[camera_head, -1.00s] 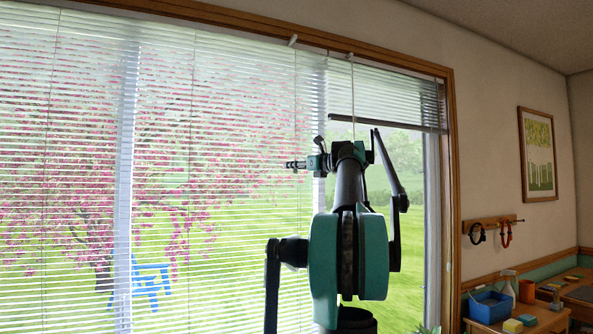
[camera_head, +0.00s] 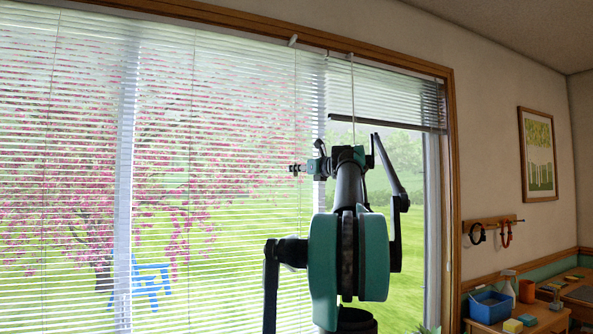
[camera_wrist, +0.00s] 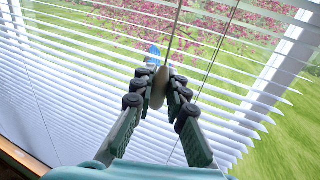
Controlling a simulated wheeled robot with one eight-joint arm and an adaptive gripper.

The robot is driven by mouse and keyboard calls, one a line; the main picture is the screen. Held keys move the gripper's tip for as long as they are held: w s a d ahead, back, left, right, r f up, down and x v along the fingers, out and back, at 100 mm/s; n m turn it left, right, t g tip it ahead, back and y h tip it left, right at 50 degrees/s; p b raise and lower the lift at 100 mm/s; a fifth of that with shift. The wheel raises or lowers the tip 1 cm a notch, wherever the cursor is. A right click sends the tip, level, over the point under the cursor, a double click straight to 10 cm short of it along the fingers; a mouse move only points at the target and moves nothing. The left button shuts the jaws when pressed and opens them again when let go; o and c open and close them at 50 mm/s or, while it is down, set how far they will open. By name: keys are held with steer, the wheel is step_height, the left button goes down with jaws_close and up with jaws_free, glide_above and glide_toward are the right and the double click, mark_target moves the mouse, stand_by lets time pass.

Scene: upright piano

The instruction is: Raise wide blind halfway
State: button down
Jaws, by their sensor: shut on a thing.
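The wide blind (camera_head: 90,190) hangs lowered over the large window on the left, its slats spread in rows. In the wrist view its slats (camera_wrist: 70,110) run behind my gripper (camera_wrist: 161,82). My gripper is shut on a tan cord pull (camera_wrist: 158,90), with a thin cord rising from it in front of the slats. In the head view my gripper (camera_head: 294,168) is near the wide blind's right edge, and the pull is too small to make out there.
A narrower blind (camera_head: 385,95) on the right is raised to the upper part of its window. A wooden frame (camera_head: 452,180) edges the window. A blue bin (camera_head: 490,306) and a spray bottle (camera_head: 508,287) stand on a table at lower right.

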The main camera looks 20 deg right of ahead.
step_height(320, 180, down, 8)
steer(key=shift+r, duration=0.1)
stand_by(0.4)
step_height(320, 180, down, 9)
steer(key=shift+f, duration=0.1)
stand_by(0.5)
step_height(320, 180, down, 9)
steer(key=shift+r, duration=0.1)
stand_by(0.5)
steer(key=shift+f, duration=4.55)
steer(key=shift+f, duration=0.1)
steer(key=shift+f, duration=4.4)
